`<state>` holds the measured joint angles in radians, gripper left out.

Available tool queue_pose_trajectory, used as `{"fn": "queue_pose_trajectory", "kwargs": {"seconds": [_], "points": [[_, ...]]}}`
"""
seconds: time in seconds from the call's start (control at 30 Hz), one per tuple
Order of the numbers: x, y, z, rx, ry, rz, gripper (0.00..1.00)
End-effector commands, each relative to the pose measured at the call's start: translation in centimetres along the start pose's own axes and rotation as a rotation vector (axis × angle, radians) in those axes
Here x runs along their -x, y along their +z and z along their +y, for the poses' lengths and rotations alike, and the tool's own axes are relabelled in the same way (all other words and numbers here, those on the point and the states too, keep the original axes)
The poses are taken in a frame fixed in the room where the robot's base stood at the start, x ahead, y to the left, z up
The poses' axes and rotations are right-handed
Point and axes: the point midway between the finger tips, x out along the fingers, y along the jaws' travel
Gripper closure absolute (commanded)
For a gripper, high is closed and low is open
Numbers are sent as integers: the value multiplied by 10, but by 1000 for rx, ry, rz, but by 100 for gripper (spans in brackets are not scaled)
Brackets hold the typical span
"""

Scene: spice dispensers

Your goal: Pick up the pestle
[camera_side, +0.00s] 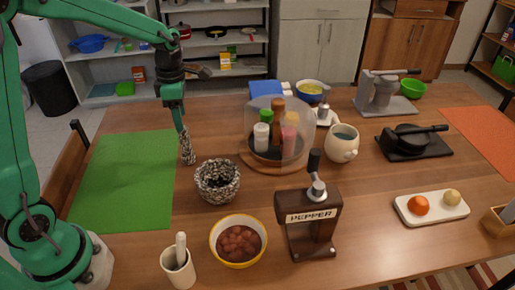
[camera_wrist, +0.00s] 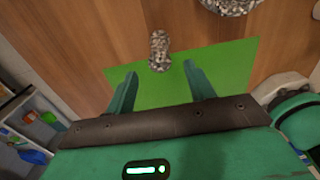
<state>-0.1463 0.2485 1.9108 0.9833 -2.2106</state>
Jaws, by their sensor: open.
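The pestle (camera_side: 187,148) is a grey speckled stone piece, standing about upright on the wood table at the green mat's right edge. In the wrist view the pestle (camera_wrist: 159,52) shows just ahead of and between the two fingertips. My gripper (camera_side: 181,128) is above it in the side view, fingers pointing down close to its top; I cannot tell whether they touch. In the wrist view my gripper (camera_wrist: 160,70) is open, with nothing held between the fingers. A matching speckled mortar (camera_side: 217,190) with dark contents stands right of the pestle; its edge shows in the wrist view (camera_wrist: 232,5).
The green mat (camera_side: 125,180) is bare. A yellow-rimmed bowl (camera_side: 215,243), a cream cup with a stick (camera_side: 181,272) and a pepper mill (camera_side: 308,205) stand in front. A clear-domed spice carousel (camera_side: 252,160) stands right of the mortar.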

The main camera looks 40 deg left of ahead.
Motion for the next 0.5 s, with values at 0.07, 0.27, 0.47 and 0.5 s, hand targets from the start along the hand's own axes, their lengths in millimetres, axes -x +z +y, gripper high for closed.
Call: {"fn": "queue_pose_trajectory", "kwargs": {"seconds": [0.07,0.27,0.47,0.5], "points": [[0,0,0,3,0,0,46],[-8,0,0,1,-1,0,46],[-24,0,0,0,-2,1,46],[-25,0,0,0,-1,0,46]]}}
